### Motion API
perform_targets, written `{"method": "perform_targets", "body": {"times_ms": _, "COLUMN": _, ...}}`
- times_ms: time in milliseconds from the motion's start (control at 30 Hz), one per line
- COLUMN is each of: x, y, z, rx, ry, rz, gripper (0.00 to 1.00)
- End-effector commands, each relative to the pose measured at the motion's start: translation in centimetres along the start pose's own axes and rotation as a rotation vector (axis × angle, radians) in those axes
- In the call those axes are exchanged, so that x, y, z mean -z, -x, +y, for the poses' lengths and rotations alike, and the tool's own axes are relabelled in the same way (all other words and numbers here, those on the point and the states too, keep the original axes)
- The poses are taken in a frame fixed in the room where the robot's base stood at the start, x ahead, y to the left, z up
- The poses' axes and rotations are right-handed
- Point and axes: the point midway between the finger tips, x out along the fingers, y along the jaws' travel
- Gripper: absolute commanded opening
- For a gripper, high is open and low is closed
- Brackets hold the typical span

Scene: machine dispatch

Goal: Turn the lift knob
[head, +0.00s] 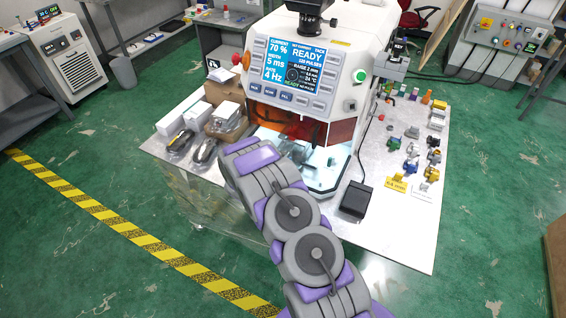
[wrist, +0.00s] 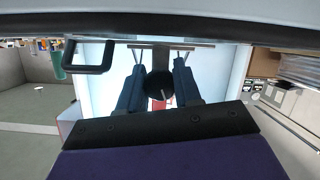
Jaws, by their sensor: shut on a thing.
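The lift knob (wrist: 159,88) is a round black knob with a pale mark, in the middle of the wrist view. The two dark fingers of my gripper (wrist: 160,82) stand on its left and right sides and are shut on it. In the head view my arm reaches to the front of the white machine (head: 330,40), and neither the knob nor the fingertips can be made out there. A small red patch shows below the knob in the wrist view.
The machine has a lit display (head: 292,68) and an orange-tinted window (head: 342,132). A black bracket-like handle (wrist: 88,57) is left of the fingers in the wrist view. Boxes (head: 180,117) and wrapped items crowd the table's left; a black pedal-like box (head: 356,199) and small coloured parts lie right.

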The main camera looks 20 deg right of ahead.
Motion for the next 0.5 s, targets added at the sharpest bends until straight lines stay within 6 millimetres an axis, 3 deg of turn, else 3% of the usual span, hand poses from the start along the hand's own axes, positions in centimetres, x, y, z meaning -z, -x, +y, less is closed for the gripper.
{"method": "perform_targets", "body": {"times_ms": 500, "x": -0.53, "y": 0.04, "z": -0.18, "rx": 0.125, "ry": -0.356, "rz": 0.018, "gripper": 0.03}}
